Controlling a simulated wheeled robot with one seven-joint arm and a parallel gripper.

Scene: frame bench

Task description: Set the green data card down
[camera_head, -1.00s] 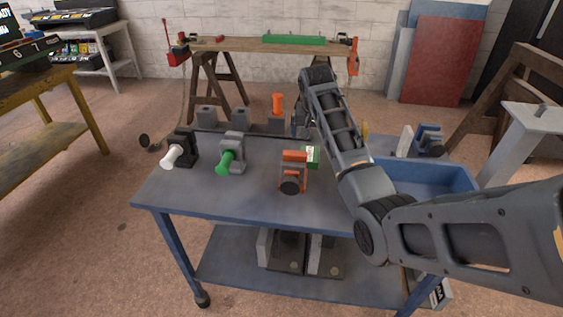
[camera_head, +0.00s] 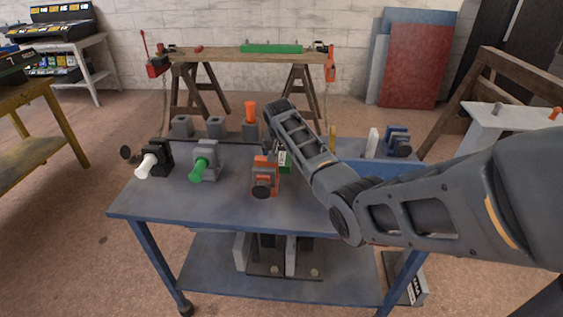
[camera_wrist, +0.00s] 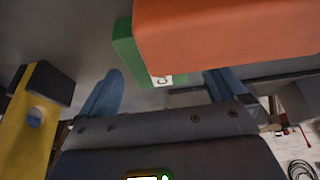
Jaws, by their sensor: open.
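The green data card (camera_head: 285,161), with a white label, stands close beside the orange clamp-like fixture (camera_head: 265,178) on the blue bench. In the wrist view the card (camera_wrist: 126,42) shows its green edge and label, partly covered by the large orange block (camera_wrist: 225,30). My gripper (camera_wrist: 162,84) is open. Its two blue-grey fingers stand apart on either side of the label end of the card. I cannot tell whether either finger touches the card, or whether the fixture supports it. In the head view my arm hides most of the gripper.
A green-handled fixture (camera_head: 204,163) and a white-handled one (camera_head: 154,160) stand to the left on the bench (camera_head: 230,208). Grey blocks and an orange peg (camera_head: 250,113) stand behind. A blue tray (camera_head: 372,170) is partly hidden by my arm. The bench's front left is clear.

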